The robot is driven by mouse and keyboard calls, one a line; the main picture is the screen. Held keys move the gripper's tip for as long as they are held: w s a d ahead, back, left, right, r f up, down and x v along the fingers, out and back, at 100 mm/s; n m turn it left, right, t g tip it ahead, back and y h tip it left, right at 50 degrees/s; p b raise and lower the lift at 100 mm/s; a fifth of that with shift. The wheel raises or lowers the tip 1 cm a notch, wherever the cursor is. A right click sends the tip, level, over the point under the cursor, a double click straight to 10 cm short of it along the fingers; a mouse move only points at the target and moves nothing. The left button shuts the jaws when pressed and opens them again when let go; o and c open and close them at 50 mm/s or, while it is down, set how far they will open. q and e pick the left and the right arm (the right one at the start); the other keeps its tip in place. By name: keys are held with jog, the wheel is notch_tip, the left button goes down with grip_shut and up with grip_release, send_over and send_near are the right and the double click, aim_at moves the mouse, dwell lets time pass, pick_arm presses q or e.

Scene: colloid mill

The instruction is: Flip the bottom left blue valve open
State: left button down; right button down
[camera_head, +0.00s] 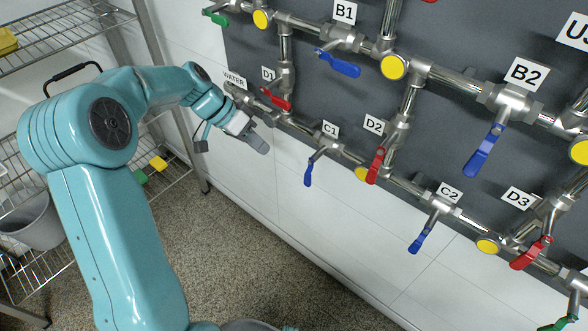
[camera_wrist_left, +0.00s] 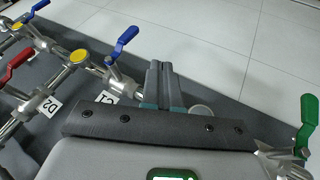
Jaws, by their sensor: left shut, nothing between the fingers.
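The bottom left blue valve handle (camera_head: 309,172) sits under the C1 label on the lowest pipe. It points down and away from the pipe, roughly across it. In the left wrist view this blue handle (camera_wrist_left: 126,38) stands up from its valve, left of my fingers. My left gripper (camera_head: 260,145) is left of and slightly above the handle, apart from it. Its fingers (camera_wrist_left: 164,85) are together and hold nothing in the left wrist view. My right gripper is not in view.
Red handles D1 (camera_head: 276,99) and D2 (camera_head: 376,165) are close by. Blue handle C2 (camera_head: 420,239) is farther right along the lowest pipe. A green handle (camera_wrist_left: 306,125) stands right of my fingers. Wire shelves (camera_head: 60,40) with a grey bin (camera_head: 32,218) stand at left.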

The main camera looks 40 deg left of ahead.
aim_at(308, 180)
pick_arm(q)
jog(key=w+d+f+p, duration=0.1)
jog(key=w+d+f, duration=0.1)
jog(key=d+f, duration=0.5)
jog(key=shift+w+d, duration=0.35)
jog(key=shift+d, duration=0.2)
jog(key=shift+w, duration=0.1)
